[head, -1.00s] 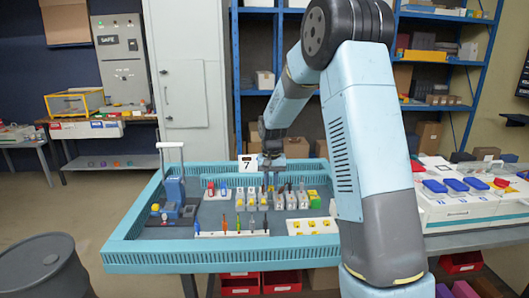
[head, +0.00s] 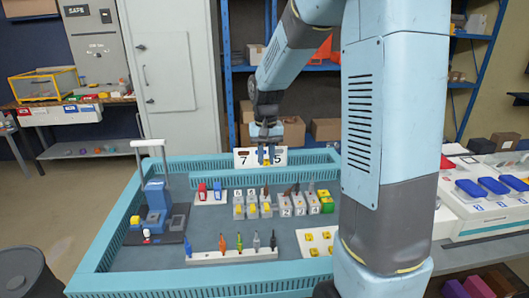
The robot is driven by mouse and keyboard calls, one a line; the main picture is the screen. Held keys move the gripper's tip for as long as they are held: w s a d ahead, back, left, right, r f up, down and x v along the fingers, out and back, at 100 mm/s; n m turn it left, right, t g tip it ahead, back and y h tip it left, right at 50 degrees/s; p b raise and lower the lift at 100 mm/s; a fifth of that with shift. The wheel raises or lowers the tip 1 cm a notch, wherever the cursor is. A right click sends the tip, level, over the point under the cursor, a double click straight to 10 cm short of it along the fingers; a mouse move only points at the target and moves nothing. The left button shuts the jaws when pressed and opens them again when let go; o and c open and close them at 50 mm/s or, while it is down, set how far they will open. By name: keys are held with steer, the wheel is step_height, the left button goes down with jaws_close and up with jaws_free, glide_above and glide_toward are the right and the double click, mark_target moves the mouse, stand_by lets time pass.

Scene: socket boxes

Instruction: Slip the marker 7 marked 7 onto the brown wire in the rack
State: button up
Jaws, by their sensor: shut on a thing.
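My gripper (head: 267,158) hangs over the back of the grey work surface, in front of a white sign. It is shut on a small yellow marker (head: 267,163); its number is too small to read. A low white rack (head: 205,258) stands at the front of the surface with several upright coloured wires in it. The dark wire at its right end (head: 272,242) may be the brown one, but I cannot tell for sure. My gripper is behind and above the rack, well apart from it. A white plate (head: 304,243) right of the rack bears several yellow markers.
The white sign (head: 242,160) shows 7 and 5. Grey numbered socket boxes (head: 285,209) stand mid-surface. Red and blue pieces stand on a small plate (head: 211,200). A blue device with a tall handle (head: 158,205) is at left. A teal rim (head: 180,283) surrounds the surface.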

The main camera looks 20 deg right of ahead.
steer(key=shift+d+f, duration=0.15)
steer(key=shift+f, duration=2.45)
steer(key=shift+s, duration=0.2)
steer(key=shift+f, duration=1.55)
steer(key=o, duration=0.9)
steer(key=shift+o, duration=0.3)
steer(key=o, duration=0.3)
steer(key=shift+w, duration=0.1)
